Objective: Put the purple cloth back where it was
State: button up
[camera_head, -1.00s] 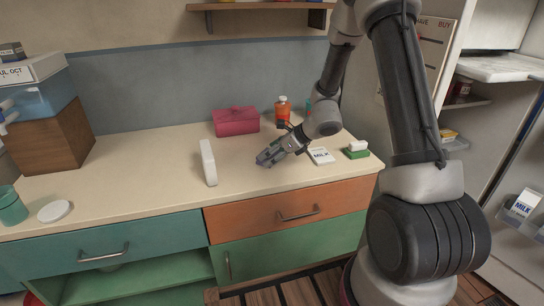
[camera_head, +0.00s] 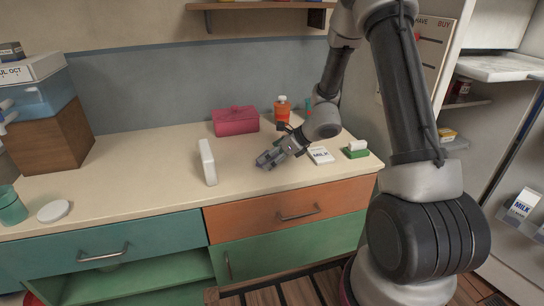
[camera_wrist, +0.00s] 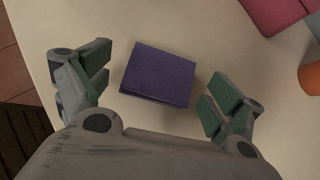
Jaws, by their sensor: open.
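The purple cloth (camera_wrist: 159,74) lies folded in a flat square on the counter (camera_wrist: 70,18). In the wrist view it sits between the two open fingers of my gripper (camera_wrist: 154,90), with a gap on each side. I cannot tell how high the fingers are above the counter.
A pink box (camera_head: 236,120) and an orange bottle (camera_head: 282,109) stand behind my gripper. A milk card (camera_head: 320,155) and a green-and-white sponge (camera_head: 356,149) lie to the right. The counter's front middle is clear.

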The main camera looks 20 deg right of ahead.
jog(key=v, duration=1.2)
jog(key=s+a+r+n+g+h, duration=0.1)
jog(key=s+r+n+g, duration=0.2)
jog(key=s+r+n, duration=1.05)
jog(key=s+d+r+n+h, duration=0.2)
jog(key=s+d+n+h, duration=0.1)
jog(key=s+n, duration=0.3)
jog(key=s+d+r+n+t+h, duration=0.1)
jog(key=s+d+r+n+h, duration=0.1)
jog(key=s+d+n, duration=0.3)
jog(key=s+n+h, duration=0.1)
jog(key=s+n, duration=0.1)
jog(key=s, duration=0.1)
jog(key=shift+s+r, duration=0.2)
jog(key=shift+r, duration=0.05)
jog(key=shift+d, duration=0.1)
jog(key=shift+c, duration=0.4)
